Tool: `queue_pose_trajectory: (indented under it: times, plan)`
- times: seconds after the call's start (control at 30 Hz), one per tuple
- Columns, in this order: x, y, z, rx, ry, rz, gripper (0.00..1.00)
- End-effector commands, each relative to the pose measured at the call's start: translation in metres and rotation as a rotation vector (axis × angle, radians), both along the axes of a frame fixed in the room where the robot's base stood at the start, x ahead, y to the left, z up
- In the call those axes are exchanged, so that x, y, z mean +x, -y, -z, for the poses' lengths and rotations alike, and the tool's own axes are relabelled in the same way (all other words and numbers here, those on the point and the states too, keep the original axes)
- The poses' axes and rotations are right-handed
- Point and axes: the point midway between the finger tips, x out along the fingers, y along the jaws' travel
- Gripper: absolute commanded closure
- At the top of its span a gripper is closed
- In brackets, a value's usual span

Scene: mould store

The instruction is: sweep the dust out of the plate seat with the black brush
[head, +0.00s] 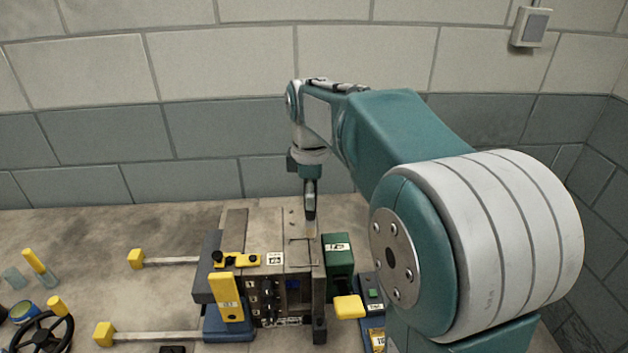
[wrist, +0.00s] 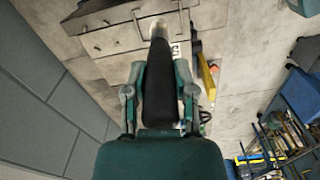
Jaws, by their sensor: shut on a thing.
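My gripper (head: 310,187) is shut on the black brush and points down over the grey block fixture (head: 272,222). In the wrist view the brush (wrist: 160,92) is a black handle between the two fingers of my gripper (wrist: 160,76), with pale bristles at its far end. In the head view the bristle end is low over the block's top, close to a rectangular outline that looks like the plate seat (head: 299,246). I cannot tell whether the bristles touch it. Dust in the seat is too small to make out; a few dark specks show on the block's top.
A yellow lever (head: 226,297) and yellow clamp (head: 236,259) stand at the block's left front. A green block (head: 338,262) and yellow pad (head: 349,307) are at its right. Yellow-ended rods (head: 170,261) and a black handwheel (head: 45,335) lie left. The back left of the bench is clear.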

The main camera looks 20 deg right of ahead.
Motion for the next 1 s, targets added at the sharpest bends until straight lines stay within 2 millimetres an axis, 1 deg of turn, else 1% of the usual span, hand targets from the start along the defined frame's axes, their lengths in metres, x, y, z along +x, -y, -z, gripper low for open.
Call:
queue_pose_trajectory:
  times: [0.1,0.27,1.0]
  plan:
    - [-0.003,-0.005,-0.011,0.000,0.002,0.001,1.00]
    - [-0.005,-0.009,-0.018,-0.001,0.000,0.003,1.00]
    - [-0.005,-0.009,-0.019,-0.001,0.000,0.003,1.00]
